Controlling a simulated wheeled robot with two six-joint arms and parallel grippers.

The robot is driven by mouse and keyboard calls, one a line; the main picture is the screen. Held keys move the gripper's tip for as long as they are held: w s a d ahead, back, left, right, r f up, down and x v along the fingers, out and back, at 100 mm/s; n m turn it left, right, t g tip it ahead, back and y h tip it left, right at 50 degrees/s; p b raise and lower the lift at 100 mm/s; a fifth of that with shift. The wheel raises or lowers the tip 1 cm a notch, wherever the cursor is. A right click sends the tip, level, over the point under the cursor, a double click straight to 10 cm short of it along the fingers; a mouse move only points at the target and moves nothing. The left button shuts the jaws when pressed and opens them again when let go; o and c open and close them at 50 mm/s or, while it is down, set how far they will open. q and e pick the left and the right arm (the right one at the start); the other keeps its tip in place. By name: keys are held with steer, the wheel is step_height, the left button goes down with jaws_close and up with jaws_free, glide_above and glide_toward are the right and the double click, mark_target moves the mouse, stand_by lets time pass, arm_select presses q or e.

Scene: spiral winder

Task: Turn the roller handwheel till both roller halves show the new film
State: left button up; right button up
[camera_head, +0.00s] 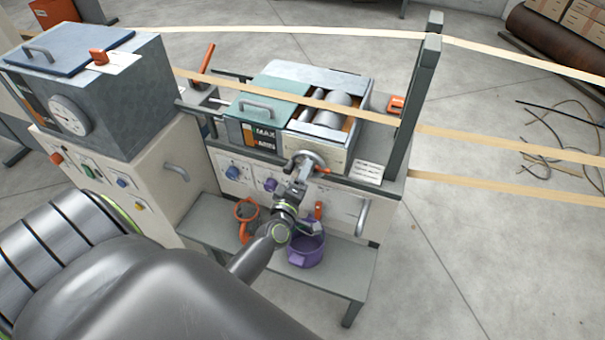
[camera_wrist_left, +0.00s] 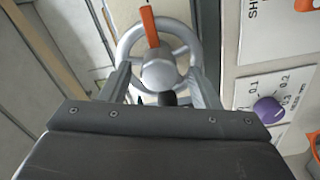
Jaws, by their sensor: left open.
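The roller handwheel (camera_head: 308,158) is a grey spoked wheel on the front of the open roller box (camera_head: 318,142). In the left wrist view the handwheel (camera_wrist_left: 184,31) shows its round hub and an orange handle (camera_wrist_left: 149,27) at its upper side. My left gripper (camera_head: 300,176) is at the handwheel, its fingers apart. In the wrist view the gripper (camera_wrist_left: 161,78) has one finger on each side of the hub; I cannot tell whether they touch the wheel. Grey rollers (camera_head: 341,98) show inside the box; film on their halves is too small to tell. My right gripper is out of view.
A green lid (camera_head: 272,91) with a handle lies left of the rollers. A dark post (camera_head: 420,85) stands to the right, with tan strips (camera_head: 490,150) running past. A purple pot (camera_head: 306,250) sits on the low shelf (camera_head: 345,268). A purple knob (camera_wrist_left: 268,109) is right of the wheel.

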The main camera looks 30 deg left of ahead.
arm_select(q)
steer(key=shift+w, duration=0.1)
steer(key=shift+c, duration=0.5)
steer(key=c, duration=0.9)
